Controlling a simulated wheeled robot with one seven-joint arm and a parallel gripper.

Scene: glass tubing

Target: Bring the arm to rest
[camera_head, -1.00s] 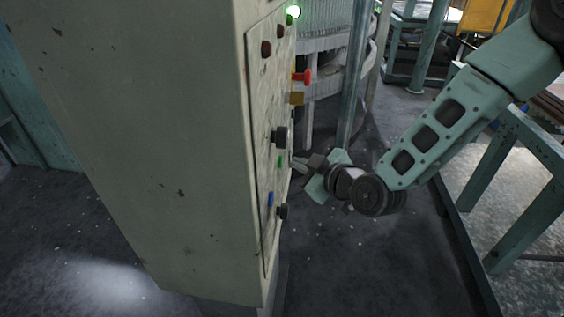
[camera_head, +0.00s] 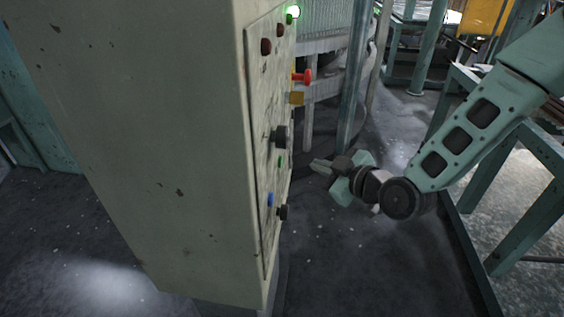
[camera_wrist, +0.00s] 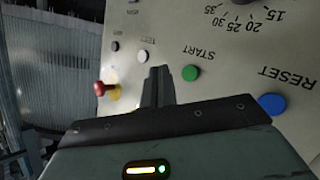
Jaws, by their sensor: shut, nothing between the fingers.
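My gripper (camera_head: 321,166) hangs in free air to the right of a pale control cabinet (camera_head: 150,130), pointing at its panel face with a clear gap between. In the wrist view my gripper's fingers (camera_wrist: 158,86) are shut together with nothing between them. Beyond them the panel shows upside down, with a green START button (camera_wrist: 190,73), a blue RESET button (camera_wrist: 271,104) and a red knob (camera_wrist: 101,88) on a yellow base. My arm reaches in from the upper right in the head view.
A metal post (camera_head: 356,75) stands behind my gripper. A green steel frame (camera_head: 525,215) is at the right. The floor below my gripper is clear.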

